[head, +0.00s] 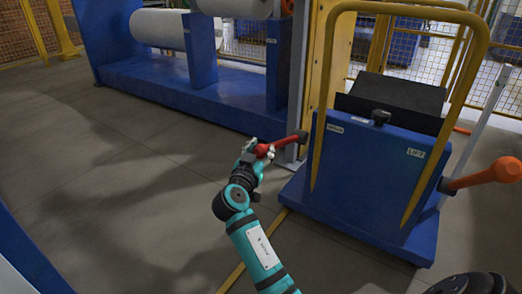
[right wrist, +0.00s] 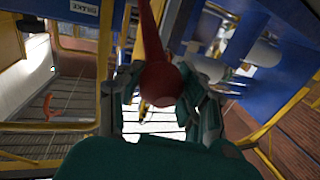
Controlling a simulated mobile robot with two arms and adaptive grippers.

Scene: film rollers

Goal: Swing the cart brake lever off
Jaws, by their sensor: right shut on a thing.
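The blue cart (head: 365,185) with a yellow hoop handle (head: 325,85) stands at the right of the head view. Its red brake lever (head: 284,144) sticks out to the left, close to the white BRAKE label (head: 334,128). My right gripper (head: 259,152) is shut on the lever's outer end. In the right wrist view the lever's round red end (right wrist: 160,82) sits between the fingers of this gripper (right wrist: 163,98), with the shaft running away upward. The BRAKE label (right wrist: 85,8) shows there too. My left gripper is not in view.
A second lever with an orange grip (head: 490,173) is on the cart's right side, near the LIFT label (head: 415,153). A blue roller stand (head: 185,95) with white rolls (head: 160,28) is behind. A yellow post (head: 322,70) stands close behind the cart. Floor at left is clear.

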